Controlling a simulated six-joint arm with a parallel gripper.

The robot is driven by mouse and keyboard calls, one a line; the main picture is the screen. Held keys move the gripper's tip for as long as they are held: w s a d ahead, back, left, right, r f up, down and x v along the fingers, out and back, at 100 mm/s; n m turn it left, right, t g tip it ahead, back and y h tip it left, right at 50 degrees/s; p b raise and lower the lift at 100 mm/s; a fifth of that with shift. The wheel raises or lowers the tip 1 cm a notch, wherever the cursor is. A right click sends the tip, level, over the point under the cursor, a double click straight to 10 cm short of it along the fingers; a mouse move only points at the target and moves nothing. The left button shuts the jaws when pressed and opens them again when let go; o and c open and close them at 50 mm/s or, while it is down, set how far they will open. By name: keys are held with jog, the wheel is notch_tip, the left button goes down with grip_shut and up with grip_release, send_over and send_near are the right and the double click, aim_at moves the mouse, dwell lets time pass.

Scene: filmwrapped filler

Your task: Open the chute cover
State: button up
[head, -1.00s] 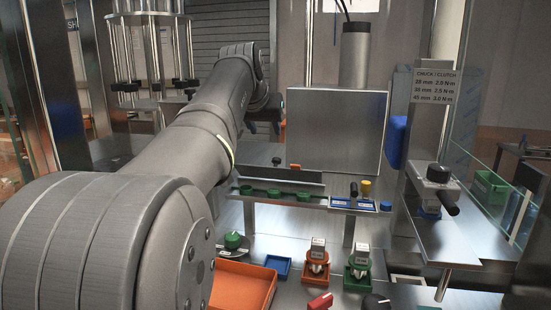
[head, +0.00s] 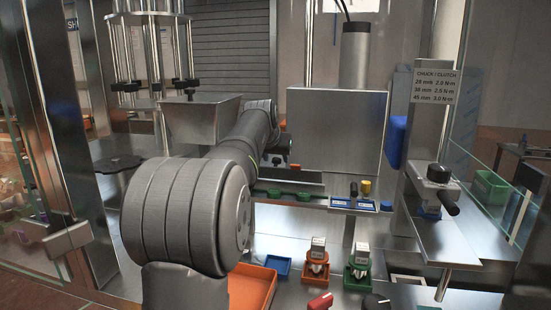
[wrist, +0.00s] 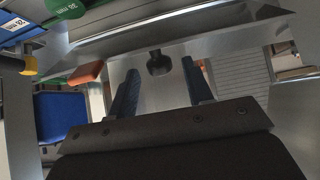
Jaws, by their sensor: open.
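My gripper (wrist: 158,76) is open in the wrist view, with its two dark fingers apart. A black round knob (wrist: 158,62) stands between the fingertips, with a gap on each side. Behind the fingers is a smooth metal panel (wrist: 152,98), which looks like the chute cover, though its edges are partly hidden. An orange block (wrist: 87,72) is to the left of the fingers. In the head view my arm hides most of the gripper; the dark knob (head: 276,160) shows beside the arm's end, with the orange block (head: 295,167) to its right.
A large metal box (head: 336,132) stands just right of the arm's end. A metal hopper (head: 200,122) is behind the arm at left. A shelf with green caps (head: 304,196) and a blue tray (head: 352,204) lie below. The orange bin (head: 250,288) is in front.

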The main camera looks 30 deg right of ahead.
jog(key=shift+w+d+f, duration=0.25)
jog(key=shift+f, duration=0.1)
grip_shut()
jog(key=shift+w+d+r+g+y, duration=0.3)
jog(key=shift+w+d+g+y, duration=0.35)
jog(key=shift+w+d+r+g+y, duration=0.3)
jog(key=shift+w+d+g+y, duration=0.35)
jog(key=shift+w+d, duration=0.15)
jog(key=shift+w, duration=0.05)
jog(key=shift+g+y, duration=0.3)
grip_release()
jog(key=shift+s, duration=0.1)
